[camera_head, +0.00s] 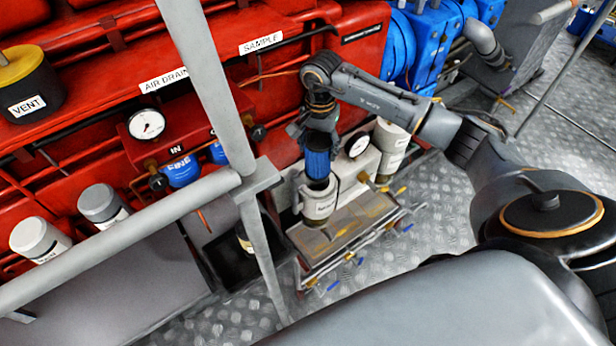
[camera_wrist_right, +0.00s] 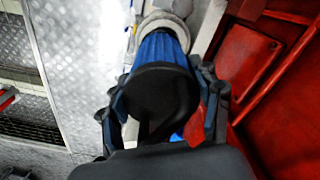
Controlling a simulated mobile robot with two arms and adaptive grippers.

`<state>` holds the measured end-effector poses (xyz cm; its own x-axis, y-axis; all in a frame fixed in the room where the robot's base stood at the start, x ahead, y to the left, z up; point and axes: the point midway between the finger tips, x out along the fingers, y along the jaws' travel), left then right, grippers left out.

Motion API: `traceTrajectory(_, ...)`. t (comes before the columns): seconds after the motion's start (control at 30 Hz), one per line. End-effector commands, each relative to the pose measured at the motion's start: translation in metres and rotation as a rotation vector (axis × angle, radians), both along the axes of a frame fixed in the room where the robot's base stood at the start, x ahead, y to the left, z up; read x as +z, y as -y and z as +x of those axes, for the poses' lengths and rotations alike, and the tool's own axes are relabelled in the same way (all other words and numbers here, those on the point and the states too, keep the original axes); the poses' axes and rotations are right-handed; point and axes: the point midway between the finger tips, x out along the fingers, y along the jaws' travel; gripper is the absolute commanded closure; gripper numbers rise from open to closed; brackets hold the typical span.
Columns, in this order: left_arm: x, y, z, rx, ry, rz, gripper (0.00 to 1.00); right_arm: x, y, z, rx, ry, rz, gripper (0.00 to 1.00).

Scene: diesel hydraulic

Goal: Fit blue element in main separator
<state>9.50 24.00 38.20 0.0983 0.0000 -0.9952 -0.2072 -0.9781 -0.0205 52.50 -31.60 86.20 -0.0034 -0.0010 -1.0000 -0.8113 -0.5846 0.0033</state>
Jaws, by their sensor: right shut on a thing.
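The blue element (camera_head: 317,163) is a ribbed blue cylinder with a dark cap, held upright in my right gripper (camera_head: 314,128). In the right wrist view my right gripper (camera_wrist_right: 163,108) has its fingers on both sides of the dark cap, and the blue ribs (camera_wrist_right: 161,48) point away from me. The separator housing (camera_head: 319,203) is a white, labelled, round body directly below the element. Its pale rim (camera_wrist_right: 163,22) surrounds the element's far end in the wrist view. The element's lower end meets the opening; how deep it sits I cannot tell. My left gripper is not in view.
A pressure gauge (camera_head: 359,145) and another white canister (camera_head: 391,138) stand close to the right of the housing. A grey post (camera_head: 209,80) and handrail (camera_head: 120,238) cross the left side. Valves with yellow and blue handles (camera_head: 327,286) line the front of the bench.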

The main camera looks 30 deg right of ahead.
Motion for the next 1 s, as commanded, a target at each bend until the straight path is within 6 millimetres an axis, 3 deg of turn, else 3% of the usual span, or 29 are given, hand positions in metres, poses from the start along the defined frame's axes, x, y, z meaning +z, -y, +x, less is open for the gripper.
traceTrajectory(0.13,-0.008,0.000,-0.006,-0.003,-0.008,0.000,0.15,-0.007,0.005,0.006,-0.043,-0.001,0.000,0.73)
traceTrajectory(0.3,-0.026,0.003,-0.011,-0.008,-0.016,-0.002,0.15,-0.038,0.006,0.005,-0.045,-0.004,0.000,0.73)
traceTrajectory(0.53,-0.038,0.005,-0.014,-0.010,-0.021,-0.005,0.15,-0.061,0.006,0.005,-0.042,0.000,0.000,0.73)
traceTrajectory(0.73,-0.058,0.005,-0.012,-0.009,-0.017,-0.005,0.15,-0.095,0.005,0.005,-0.042,-0.001,0.001,0.73)
traceTrajectory(1.0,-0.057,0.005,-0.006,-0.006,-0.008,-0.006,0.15,-0.097,0.006,0.005,-0.041,0.001,-0.002,0.73)
